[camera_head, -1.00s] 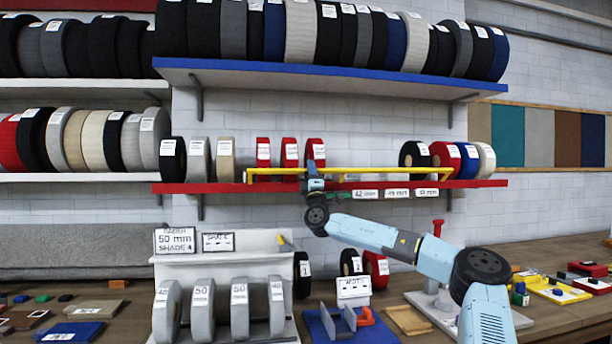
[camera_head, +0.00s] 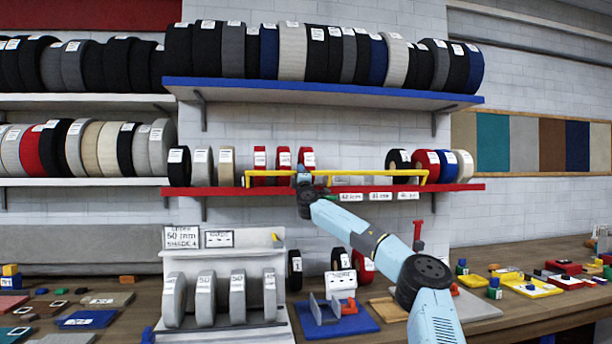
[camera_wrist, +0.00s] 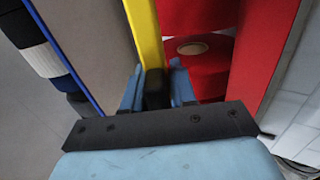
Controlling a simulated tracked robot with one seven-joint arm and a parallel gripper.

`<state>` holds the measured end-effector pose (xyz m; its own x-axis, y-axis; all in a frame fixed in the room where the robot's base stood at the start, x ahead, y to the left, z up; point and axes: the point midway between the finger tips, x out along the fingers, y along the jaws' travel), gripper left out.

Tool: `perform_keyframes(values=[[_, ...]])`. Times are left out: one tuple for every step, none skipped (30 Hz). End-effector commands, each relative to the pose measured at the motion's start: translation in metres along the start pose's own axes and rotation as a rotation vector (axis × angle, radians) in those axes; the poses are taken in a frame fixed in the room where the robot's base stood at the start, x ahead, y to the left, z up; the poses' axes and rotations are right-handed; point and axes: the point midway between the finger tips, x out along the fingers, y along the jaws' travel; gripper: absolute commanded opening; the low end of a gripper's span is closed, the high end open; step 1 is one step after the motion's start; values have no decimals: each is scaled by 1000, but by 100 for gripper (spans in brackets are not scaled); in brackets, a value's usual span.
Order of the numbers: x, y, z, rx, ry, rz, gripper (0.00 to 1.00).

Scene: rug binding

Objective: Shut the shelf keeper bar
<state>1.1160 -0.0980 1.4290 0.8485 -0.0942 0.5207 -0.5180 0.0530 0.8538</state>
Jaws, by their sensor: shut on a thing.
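The keeper bar (camera_head: 380,173) is a long yellow rail with bent-down ends, along the front of the red shelf (camera_head: 225,191). It crosses in front of the lower part of three red rolls (camera_head: 284,160). My gripper (camera_head: 303,178) is at the bar, left of its middle, before the right-hand red roll. In the wrist view the fingers of my gripper (camera_wrist: 155,88) are shut around the yellow bar (camera_wrist: 146,35), with a red roll (camera_wrist: 195,60) close beside. The bar's end joints are too small to make out.
A blue shelf (camera_head: 330,93) full of rolls hangs above. Other rolls (camera_head: 427,165) stand at the right of the red shelf. Below are a white rack (camera_head: 223,255) of grey rolls and a wooden bench (camera_head: 520,312) with small items.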

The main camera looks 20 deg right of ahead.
Motion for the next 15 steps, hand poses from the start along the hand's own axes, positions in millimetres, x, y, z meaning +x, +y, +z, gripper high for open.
perform_keyframes(values=[[0, -4, -2, 1, 6, -6, 0], [0, -4, -1, 0, 5, -7, 0], [1, -4, 0, -1, 4, -8, 0], [1, -4, 1, -1, 4, -8, 0], [1, -4, 2, -2, 3, -8, 0], [1, -4, 4, -2, 2, -8, 0], [1, -4, 4, -2, 2, -8, 0], [1, -4, 5, -2, 1, -8, 0], [0, -4, 6, -3, 1, -8, 0], [0, -4, 7, -4, 1, -8, 0], [0, -4, 8, -4, 0, -8, 0], [0, -4, 8, -5, 0, -8, 0], [0, -4, 9, -5, 0, -8, 27], [0, -4, 9, -6, -1, -8, 30], [0, -4, 10, -6, -2, -8, 34]])
